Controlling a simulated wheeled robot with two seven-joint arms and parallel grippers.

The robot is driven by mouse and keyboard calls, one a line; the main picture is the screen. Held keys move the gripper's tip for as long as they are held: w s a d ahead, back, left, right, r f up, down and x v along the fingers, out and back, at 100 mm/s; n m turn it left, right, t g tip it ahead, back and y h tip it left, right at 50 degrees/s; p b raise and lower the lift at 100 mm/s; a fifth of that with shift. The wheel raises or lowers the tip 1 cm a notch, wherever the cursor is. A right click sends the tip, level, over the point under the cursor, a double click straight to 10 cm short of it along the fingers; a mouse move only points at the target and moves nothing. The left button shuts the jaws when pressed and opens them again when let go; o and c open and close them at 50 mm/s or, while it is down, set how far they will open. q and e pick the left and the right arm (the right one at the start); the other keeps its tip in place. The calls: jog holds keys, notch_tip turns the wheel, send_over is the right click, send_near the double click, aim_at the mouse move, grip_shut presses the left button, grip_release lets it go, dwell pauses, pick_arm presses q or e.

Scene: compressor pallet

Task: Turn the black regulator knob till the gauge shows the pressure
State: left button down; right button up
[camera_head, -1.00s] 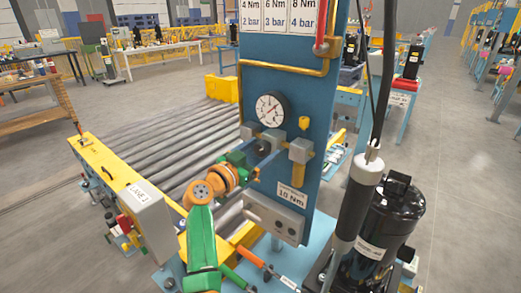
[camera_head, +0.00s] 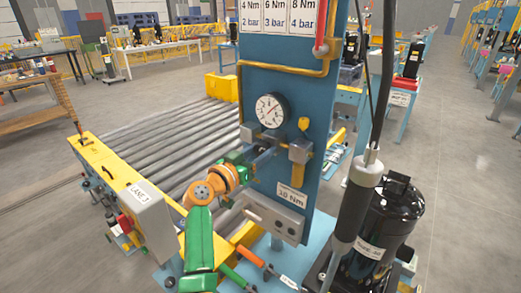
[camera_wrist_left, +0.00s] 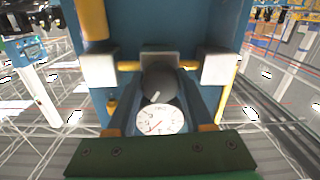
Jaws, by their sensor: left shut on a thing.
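The blue panel (camera_head: 325,125) stands upright in the middle of the head view. The round white gauge (camera_head: 271,110) is mounted on it; its dark needle shows, but the scale is too small to read. My left gripper (camera_head: 264,154) reaches the panel from the left, just below the gauge, and is shut on the black regulator knob. In the left wrist view the knob (camera_wrist_left: 160,84) sits between the two fingers, with a pale mark on its face, and the gauge (camera_wrist_left: 160,119) shows beside it. In the head view the gripper largely hides the knob. My right gripper is out of view.
Cards reading 2, 3 and 4 bar (camera_head: 277,14) top the panel. A yellow pipe (camera_head: 285,69) and a grey fitting (camera_head: 300,150) flank the gauge. A black compressor (camera_head: 388,225) and a corded cylindrical tool (camera_head: 357,205) stand close at right. A roller conveyor (camera_head: 165,140) lies behind left.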

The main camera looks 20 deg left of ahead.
pick_arm(q)
jog(key=n+p, duration=0.1)
jog(key=n, duration=0.2)
jog(key=shift+n, duration=0.3)
jog(key=n+p, duration=0.2)
jog(key=n, duration=0.2)
jog(key=shift+r+g, duration=0.1)
jog(key=shift+g, duration=0.2)
jog(key=n+p, duration=0.1)
jog(key=n, duration=0.3)
jog(key=shift+n+p, duration=0.4)
jog(key=n+p, duration=0.1)
jog(key=n, duration=0.2)
jog(key=shift+n, duration=0.3)
jog(key=n+p, duration=0.2)
jog(key=n, duration=0.2)
jog(key=shift+h, duration=0.4)
jog(key=n+p, duration=0.1)
jog(key=n, duration=0.3)
jog(key=n+p, duration=0.2)
jog(key=n, duration=0.3)
jog(key=shift+n+p, duration=0.5)
jog(key=shift+n, duration=1.1)
jog(key=shift+f, duration=0.2)
